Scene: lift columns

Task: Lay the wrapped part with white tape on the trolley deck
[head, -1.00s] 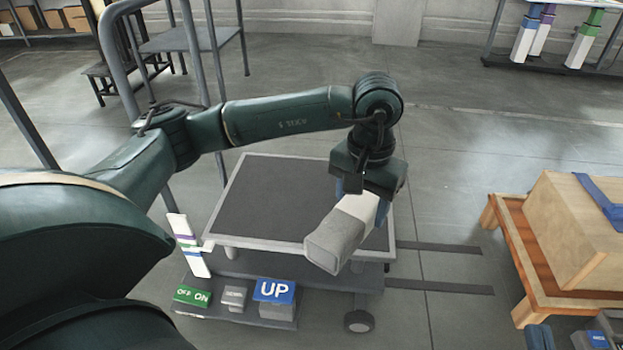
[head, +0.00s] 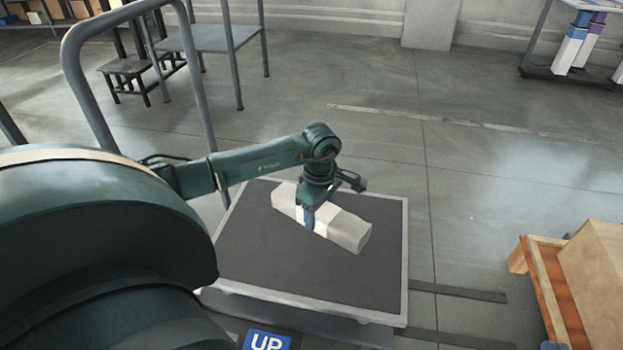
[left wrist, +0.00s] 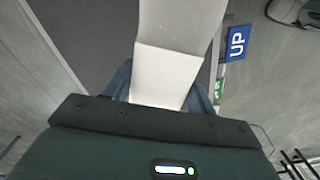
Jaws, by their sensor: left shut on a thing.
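The wrapped part (head: 346,229) is a grey, box-shaped bundle with a white tape band around its middle. My left gripper (head: 309,217) is shut on it at the white band, which also shows between the blue fingers in the left wrist view (left wrist: 165,78). The part appears level, over the dark trolley deck (head: 262,262) with its light rim. I cannot tell whether it touches the deck or hangs just above it. My right gripper is in neither view.
The trolley's grey handle frame (head: 78,75) rises at the deck's left. A blue UP pedal (head: 266,341) is at the front, also in the left wrist view (left wrist: 237,43). A wooden pallet with a box (head: 597,262) stands at the right. The deck's front area is bare.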

